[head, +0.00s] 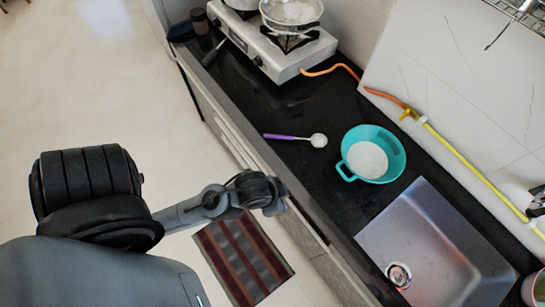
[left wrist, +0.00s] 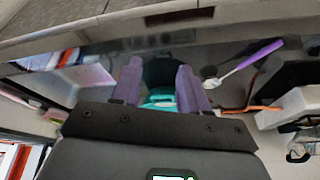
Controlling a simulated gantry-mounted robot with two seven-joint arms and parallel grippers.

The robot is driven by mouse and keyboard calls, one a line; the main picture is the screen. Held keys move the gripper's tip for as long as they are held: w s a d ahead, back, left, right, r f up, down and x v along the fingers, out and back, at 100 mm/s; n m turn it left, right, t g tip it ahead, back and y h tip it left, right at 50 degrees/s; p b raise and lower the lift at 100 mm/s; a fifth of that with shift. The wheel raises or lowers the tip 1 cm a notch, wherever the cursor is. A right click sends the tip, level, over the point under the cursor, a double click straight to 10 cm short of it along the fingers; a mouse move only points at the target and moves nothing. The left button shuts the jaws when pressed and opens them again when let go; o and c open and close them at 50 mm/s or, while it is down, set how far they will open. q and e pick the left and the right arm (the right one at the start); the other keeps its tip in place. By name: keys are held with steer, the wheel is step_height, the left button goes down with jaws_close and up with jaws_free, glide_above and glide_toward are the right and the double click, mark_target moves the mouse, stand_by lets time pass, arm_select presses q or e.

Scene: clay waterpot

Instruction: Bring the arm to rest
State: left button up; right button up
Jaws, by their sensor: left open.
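My left arm reaches in from the left in the head view, over the floor and short of the counter edge. Its far end is a dark rounded part, and I cannot make out the fingers there. In the left wrist view my left gripper (left wrist: 158,84) is open, its two fingers apart with nothing held between them. A turquoise pot (head: 393,146) with pale contents stands on the black counter, apart from my arm. A ladle (head: 290,138) with a purple handle lies to its left; it also shows in the left wrist view (left wrist: 250,60). My right gripper is not visible.
A gas stove (head: 282,50) with a glass-lidded pan (head: 290,12) stands at the back. A sink (head: 430,250) is at the lower right. An orange and yellow hose (head: 470,163) runs along the wall. A striped mat (head: 243,255) lies on the floor.

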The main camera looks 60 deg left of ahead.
arm_select(q)
steer(key=shift+s+a+n+g, duration=0.15)
steer(key=shift+s+a+n, duration=0.05)
steer(key=shift+s, duration=0.25)
steer(key=shift+s+a+n+g, duration=0.15)
steer(key=shift+s+n, duration=0.05)
steer(key=shift+s, duration=0.25)
step_height(320, 180, up, 20)
steer(key=p, duration=1.9)
steer(key=shift+f+p, duration=0.2)
steer(key=shift+p, duration=0.1)
steer(key=shift+f, duration=0.1)
